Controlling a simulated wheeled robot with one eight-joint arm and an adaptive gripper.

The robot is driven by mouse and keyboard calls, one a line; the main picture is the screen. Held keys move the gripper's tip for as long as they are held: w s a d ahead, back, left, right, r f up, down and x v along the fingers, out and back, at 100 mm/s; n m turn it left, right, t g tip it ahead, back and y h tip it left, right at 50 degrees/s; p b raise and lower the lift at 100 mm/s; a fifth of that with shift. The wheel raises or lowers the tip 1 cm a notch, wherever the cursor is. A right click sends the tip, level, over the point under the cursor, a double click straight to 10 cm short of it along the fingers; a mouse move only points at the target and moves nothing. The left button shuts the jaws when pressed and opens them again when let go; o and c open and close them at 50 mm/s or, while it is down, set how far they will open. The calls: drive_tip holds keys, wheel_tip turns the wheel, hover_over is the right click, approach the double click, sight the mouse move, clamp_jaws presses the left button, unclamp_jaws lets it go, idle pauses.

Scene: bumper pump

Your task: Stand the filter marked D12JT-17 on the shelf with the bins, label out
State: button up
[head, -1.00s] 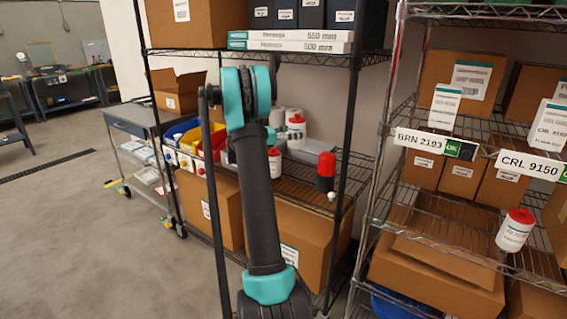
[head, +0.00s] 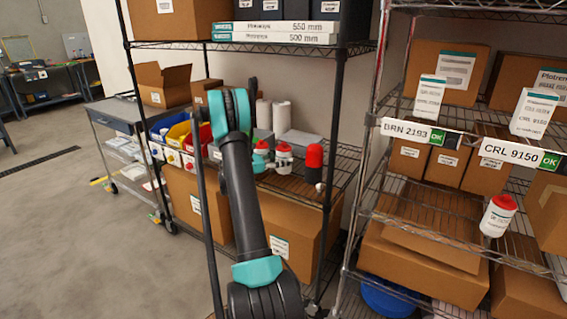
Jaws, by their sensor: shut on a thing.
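A white filter with a red cap (head: 284,160) is upright at the shelf with the bins (head: 342,152), in the middle rack. My gripper (head: 267,157) is at its left side, shut on it and mostly hidden behind my arm. Some teal of the gripper shows beside the filter. The filter's base looks at or just above the shelf surface; I cannot tell which. Its marking is too small to read. Blue, yellow and red bins (head: 180,135) stand left of my arm on this shelf.
A red-topped black item (head: 313,168) stands close to the right of the filter. White cylinders (head: 281,115) and a grey box (head: 299,140) are behind. The right rack holds cartons and another red-capped white container (head: 498,215). A rack post (head: 335,130) is at the right.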

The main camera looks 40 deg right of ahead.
drive_tip(key=shift+f, duration=0.75)
drive_tip(key=o, duration=1.4)
drive_tip(key=shift+f, duration=0.15)
